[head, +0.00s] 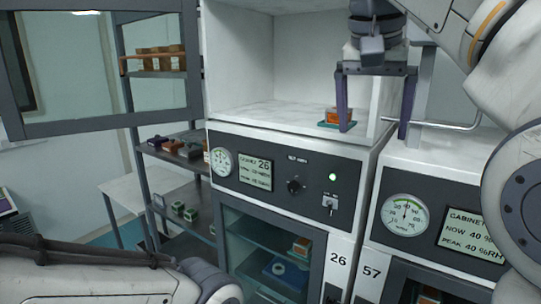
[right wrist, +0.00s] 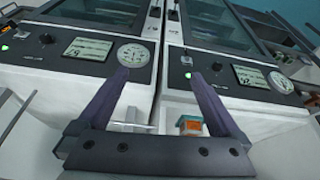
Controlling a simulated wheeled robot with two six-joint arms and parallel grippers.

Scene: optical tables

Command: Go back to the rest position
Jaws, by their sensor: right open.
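My right gripper (head: 374,130) hangs fingers-down in front of the open upper compartment of cabinet 26 (head: 270,109). It is open, with nothing between its fingers. An orange box (head: 339,114) sits on a small green pad (head: 327,124) on the compartment floor, near its right front edge. The left finger partly overlaps the box in the head view. In the right wrist view the open gripper (right wrist: 158,76) also shows empty, and the box (right wrist: 190,125) appears near the right finger. My left arm lies across the bottom left; its gripper is out of view.
A glazed door (head: 100,122) stands open at the upper left. Cabinet 57 (head: 372,178) is close on the right, with a dial and display. Behind the door, a shelf rack (head: 154,150) holds small parts. Cabinet 26's lower glass door (head: 262,222) is shut.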

